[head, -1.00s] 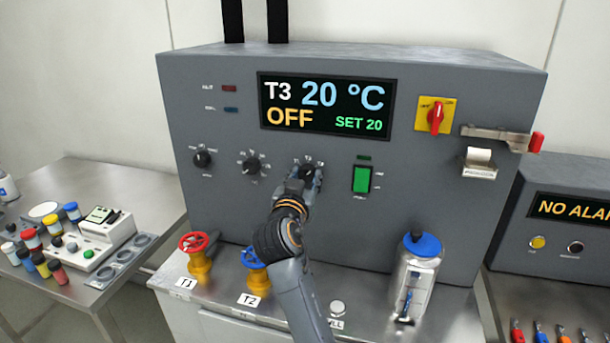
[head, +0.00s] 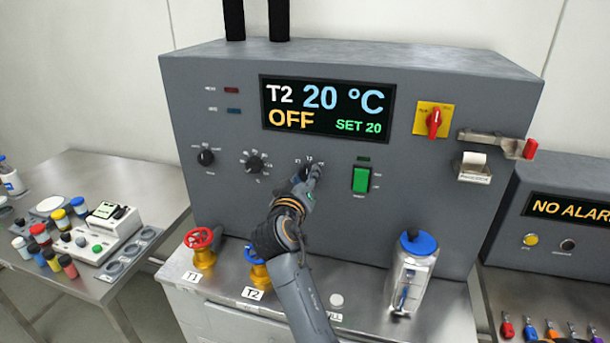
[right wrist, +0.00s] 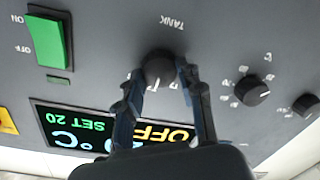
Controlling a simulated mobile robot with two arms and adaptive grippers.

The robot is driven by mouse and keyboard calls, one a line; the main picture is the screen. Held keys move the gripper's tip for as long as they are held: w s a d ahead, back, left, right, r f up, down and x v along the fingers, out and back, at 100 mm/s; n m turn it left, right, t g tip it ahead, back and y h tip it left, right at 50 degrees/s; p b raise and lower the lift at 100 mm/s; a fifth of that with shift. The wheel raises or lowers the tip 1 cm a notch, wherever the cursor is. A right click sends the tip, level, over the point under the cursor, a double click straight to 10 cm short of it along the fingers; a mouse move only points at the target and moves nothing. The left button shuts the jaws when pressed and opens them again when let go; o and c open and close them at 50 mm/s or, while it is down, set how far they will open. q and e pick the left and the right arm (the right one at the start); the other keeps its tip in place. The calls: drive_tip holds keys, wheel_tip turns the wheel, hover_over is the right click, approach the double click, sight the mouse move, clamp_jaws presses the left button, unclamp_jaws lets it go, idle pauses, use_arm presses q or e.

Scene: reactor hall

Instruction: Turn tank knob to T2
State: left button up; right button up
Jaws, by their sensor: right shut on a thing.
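The tank knob (right wrist: 158,70) is a round black knob on the grey panel, under the word TANK in the upside-down right wrist view. My right gripper (right wrist: 160,80) is shut on it, one finger on each side. In the head view my right gripper (head: 306,176) covers most of the knob. The display (head: 327,109) reads T2, 20 °C, OFF, SET 20. My left gripper is not in view.
Two more black knobs, one at the far left (head: 206,157) and one in the middle (head: 254,163), sit left of my gripper. A green switch (head: 361,179) is close on its right. Red (head: 199,239) and blue (head: 257,250) valves and a blue-capped bottle (head: 413,270) stand below.

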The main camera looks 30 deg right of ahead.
sight(309, 132)
drive_tip(key=shift+r, duration=0.1)
idle(0.3)
drive_tip(key=o, duration=1.2)
drive_tip(key=shift+d, duration=0.1)
wheel_tip(309, 132, up, 10)
drive_tip(key=shift+f, duration=0.1)
